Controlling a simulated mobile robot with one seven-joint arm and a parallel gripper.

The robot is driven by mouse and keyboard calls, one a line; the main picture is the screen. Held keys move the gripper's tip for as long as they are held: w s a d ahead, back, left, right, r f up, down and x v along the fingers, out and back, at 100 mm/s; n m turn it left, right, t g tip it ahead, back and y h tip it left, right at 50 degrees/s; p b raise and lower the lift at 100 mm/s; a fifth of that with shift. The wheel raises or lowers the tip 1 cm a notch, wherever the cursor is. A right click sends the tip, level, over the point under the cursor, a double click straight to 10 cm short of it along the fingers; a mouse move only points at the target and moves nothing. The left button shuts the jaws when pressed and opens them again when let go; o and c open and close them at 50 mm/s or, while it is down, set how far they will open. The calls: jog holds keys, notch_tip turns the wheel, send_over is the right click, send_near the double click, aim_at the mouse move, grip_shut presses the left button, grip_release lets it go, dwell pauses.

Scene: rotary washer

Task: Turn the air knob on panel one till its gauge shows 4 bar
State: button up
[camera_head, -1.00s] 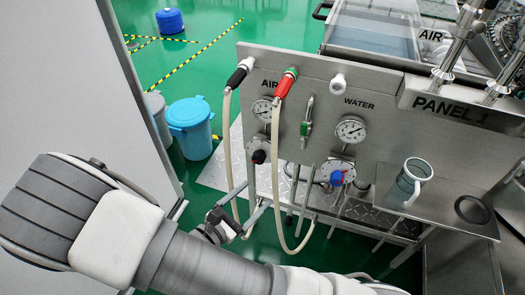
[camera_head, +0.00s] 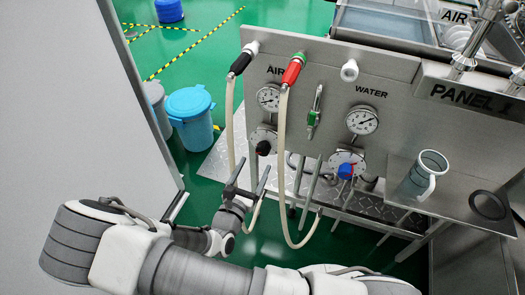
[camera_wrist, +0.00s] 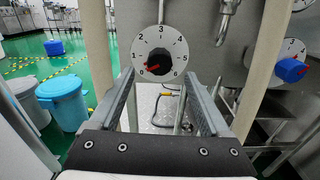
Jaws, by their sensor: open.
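The air knob (camera_head: 263,147) is black and sits on panel one below the air gauge (camera_head: 268,97). The gauge's needle is too small to read. In the wrist view the air knob (camera_wrist: 160,62) is at the centre of a white dial (camera_wrist: 143,73) numbered 1 to 6, and its red mark points to the lower left. My gripper (camera_head: 249,178) is open and empty, just below and in front of the air knob. In the wrist view its two fingers (camera_wrist: 160,88) point at the panel, their tips apart and lower than the knob.
A hose with a red end (camera_head: 292,71) hangs right of the air knob, and another with a black end (camera_head: 241,64) hangs left. The blue water knob (camera_head: 345,171) and water gauge (camera_head: 362,120) are to the right. A mug (camera_head: 424,175) stands on the side shelf.

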aim_at(262, 152)
jog(key=b+x, duration=0.1)
jog(key=x, duration=0.6)
jog(key=shift+w+d, duration=0.1)
jog(key=shift+w, duration=0.2)
grip_shut()
